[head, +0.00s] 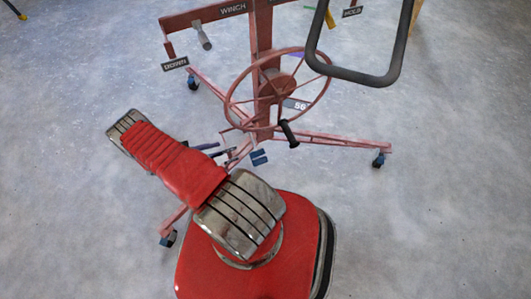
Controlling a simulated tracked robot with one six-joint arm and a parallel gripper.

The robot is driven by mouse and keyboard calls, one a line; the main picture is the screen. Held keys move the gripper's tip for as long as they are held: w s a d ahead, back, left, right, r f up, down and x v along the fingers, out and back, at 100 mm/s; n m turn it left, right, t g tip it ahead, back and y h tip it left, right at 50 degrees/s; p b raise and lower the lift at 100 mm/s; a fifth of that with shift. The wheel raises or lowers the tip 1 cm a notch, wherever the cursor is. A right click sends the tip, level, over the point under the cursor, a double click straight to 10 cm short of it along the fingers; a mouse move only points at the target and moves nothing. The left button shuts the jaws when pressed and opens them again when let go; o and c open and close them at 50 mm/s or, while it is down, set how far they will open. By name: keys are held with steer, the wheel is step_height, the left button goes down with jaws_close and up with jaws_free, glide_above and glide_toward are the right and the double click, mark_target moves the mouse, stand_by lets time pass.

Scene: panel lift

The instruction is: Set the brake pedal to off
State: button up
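The brake pedal is probably the small blue pad (259,157) low on the red panel lift (262,60), just below its wheel. Its lever is thin, and I cannot tell which position it is in.
The lift has a red handwheel (278,92) with a black knob, and a dark looped bar (363,77) at upper right. Labels read WINCH, DOWN, HOLD and 56. Its legs end in blue casters (379,160).

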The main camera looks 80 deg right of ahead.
steer(key=n+g+h, duration=0.1)
steer(key=n+h, duration=0.1)
glide_toward(265, 155)
steer(key=v, duration=0.3)
steer(key=shift+w+f, duration=0.1)
steer(key=shift+w, duration=0.2)
steer(key=shift+s+d, duration=0.1)
steer(key=shift+d, duration=0.05)
steer(key=shift+x, duration=6.75)
steer(key=shift+f, duration=0.1)
steer(key=shift+c, duration=0.5)
steer(key=shift+s, duration=0.1)
jaws_close()
